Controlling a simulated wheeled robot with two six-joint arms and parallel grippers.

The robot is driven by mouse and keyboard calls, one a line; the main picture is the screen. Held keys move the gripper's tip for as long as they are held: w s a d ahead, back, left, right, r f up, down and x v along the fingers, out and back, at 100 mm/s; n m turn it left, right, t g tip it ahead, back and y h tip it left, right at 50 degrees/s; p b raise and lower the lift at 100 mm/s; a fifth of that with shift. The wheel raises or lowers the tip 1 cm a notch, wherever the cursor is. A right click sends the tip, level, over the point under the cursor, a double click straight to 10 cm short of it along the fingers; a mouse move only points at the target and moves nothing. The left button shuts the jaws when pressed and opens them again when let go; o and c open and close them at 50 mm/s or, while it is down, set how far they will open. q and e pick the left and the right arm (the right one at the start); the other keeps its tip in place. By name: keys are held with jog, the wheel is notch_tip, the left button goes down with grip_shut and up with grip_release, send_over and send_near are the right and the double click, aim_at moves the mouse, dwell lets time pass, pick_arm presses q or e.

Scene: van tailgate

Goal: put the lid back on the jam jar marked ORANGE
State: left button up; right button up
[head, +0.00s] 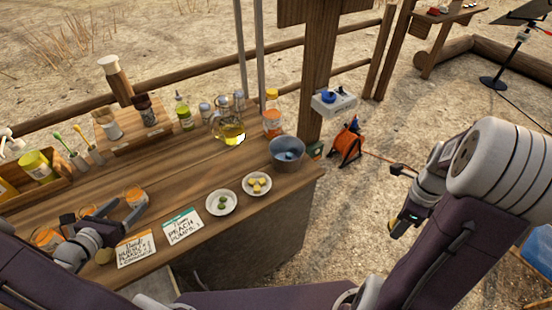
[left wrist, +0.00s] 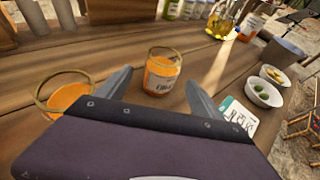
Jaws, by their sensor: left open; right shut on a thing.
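An open glass jar of orange jam (left wrist: 162,76) stands upright on the counter between my left gripper's spread fingers in the left wrist view. Its label is partly readable; I cannot make out the full word. It also shows in the head view (head: 134,194). A second open orange jar (left wrist: 66,98) stands to its left. My left gripper (head: 106,214) is open, over the jars at the counter's left end. My right gripper (head: 402,222) is off the counter to the right, above the gravel, shut on a small yellowish thing that is mostly hidden; I cannot tell whether it is a lid.
Two cards (head: 183,226) (head: 136,249) lie at the counter's front edge. Two small bowls (head: 221,203) (head: 257,184) and a grey-blue bucket (head: 287,153) stand to the right. An oil pitcher (head: 230,132) and bottles line the back. The counter's middle is clear.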

aim_at(131, 203)
pick_arm(q)
jog(key=x, duration=0.5)
jog(key=shift+w+d, duration=0.1)
dwell(0.3)
jog(key=shift+r, duration=0.1)
grip_shut()
